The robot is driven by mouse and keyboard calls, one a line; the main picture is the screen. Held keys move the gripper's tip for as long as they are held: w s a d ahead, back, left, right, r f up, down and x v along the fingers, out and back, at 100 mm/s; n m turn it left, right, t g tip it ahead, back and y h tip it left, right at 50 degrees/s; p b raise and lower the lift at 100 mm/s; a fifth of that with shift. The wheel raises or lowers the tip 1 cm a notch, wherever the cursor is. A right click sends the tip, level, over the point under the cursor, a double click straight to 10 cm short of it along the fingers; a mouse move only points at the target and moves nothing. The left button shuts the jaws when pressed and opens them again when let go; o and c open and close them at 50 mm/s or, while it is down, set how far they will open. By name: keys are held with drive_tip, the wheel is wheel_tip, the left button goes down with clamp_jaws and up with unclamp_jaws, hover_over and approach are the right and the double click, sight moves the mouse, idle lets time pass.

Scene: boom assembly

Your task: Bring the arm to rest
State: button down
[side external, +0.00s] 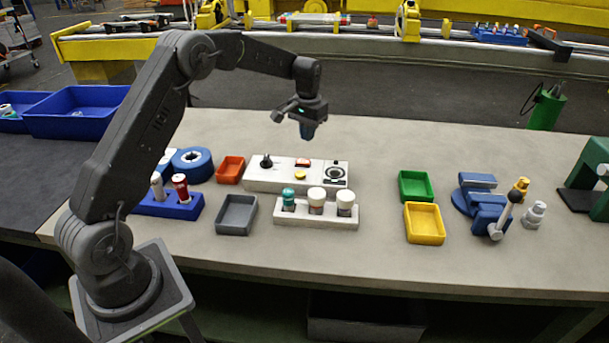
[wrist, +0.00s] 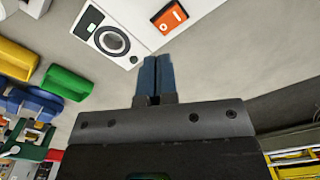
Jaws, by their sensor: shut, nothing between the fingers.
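My gripper (side external: 308,131) hangs from the end of my arm above the back part of the bench, behind and above the white control panel (side external: 262,178). Its two blue fingers also show in the wrist view (wrist: 157,75), pressed side by side with nothing between them. The fingers are clear of the bench top. In the wrist view, the panel's round dial (wrist: 112,40) and an orange-framed switch (wrist: 170,17) lie beyond the fingertips.
On the bench (side external: 385,262) stand a white rack (side external: 316,220) with several capped containers, a blue rack (side external: 172,210) with two cylinders, grey (side external: 237,214), orange (side external: 230,169), green (side external: 416,186) and yellow (side external: 425,223) trays, and a blue vise (side external: 487,208). The bench's back middle is clear.

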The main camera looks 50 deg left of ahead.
drive_tip(key=s+d+r+m+t, duration=0.1)
drive_tip(key=s+d+r+t, duration=0.2)
drive_tip(key=s+d+r, duration=1.1)
drive_tip(key=s+d+m+t, duration=0.1)
drive_tip(key=s+d, duration=0.1)
drive_tip(key=s, duration=0.7)
drive_tip(key=s+d+m+t, duration=0.1)
drive_tip(key=s+d, duration=0.2)
drive_tip(key=s, duration=0.7)
drive_tip(key=shift+d+r+t, duration=0.25)
drive_tip(key=shift+r+t, duration=0.05)
drive_tip(key=shift+w, duration=0.15)
